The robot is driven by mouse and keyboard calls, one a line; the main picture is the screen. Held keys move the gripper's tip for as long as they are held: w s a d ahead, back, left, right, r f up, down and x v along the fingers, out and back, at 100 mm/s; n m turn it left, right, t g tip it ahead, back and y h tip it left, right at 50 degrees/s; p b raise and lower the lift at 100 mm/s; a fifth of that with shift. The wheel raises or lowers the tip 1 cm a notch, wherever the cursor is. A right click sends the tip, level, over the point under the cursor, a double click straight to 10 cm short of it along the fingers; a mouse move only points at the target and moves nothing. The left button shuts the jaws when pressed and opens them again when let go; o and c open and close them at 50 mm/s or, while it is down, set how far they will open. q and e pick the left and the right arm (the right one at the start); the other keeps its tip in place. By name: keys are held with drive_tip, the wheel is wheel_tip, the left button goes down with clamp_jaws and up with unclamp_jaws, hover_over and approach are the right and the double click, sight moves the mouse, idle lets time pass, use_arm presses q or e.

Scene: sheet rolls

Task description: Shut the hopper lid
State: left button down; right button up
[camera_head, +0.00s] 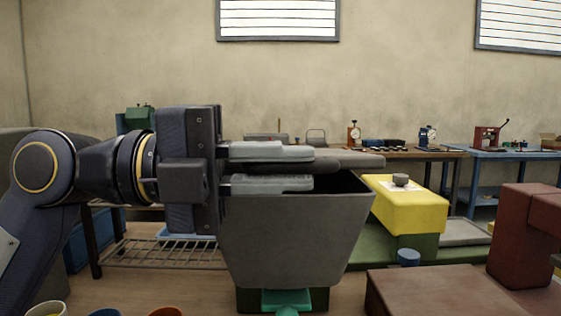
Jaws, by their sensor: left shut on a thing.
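The grey hopper (290,240) stands in the middle of the view, wide at the top and narrowing downward. A dark part of its mouth shows at the right, below the lid. The grey lid (352,160) is a flat slab seen nearly edge-on, above the mouth. My left gripper (308,168) comes in from the left, one pale finger above and one below, shut on the lid. The fingers hide the lid's left part, and I cannot see its hinge. My right gripper is not in view.
A yellow block-shaped machine (412,208) stands just right of the hopper. A dark red machine (525,235) is at the right front. A teal piece (287,299) sits below the hopper. Workbenches (508,153) with small tools line the back wall. A wire rack (165,253) is behind my left arm.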

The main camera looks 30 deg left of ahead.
use_arm(q)
drive_tip(key=shift+f+b, duration=0.9)
drive_tip(key=shift+f, duration=0.9)
drive_tip(key=c, duration=1.5)
unclamp_jaws()
drive_tip(key=shift+o, duration=0.2)
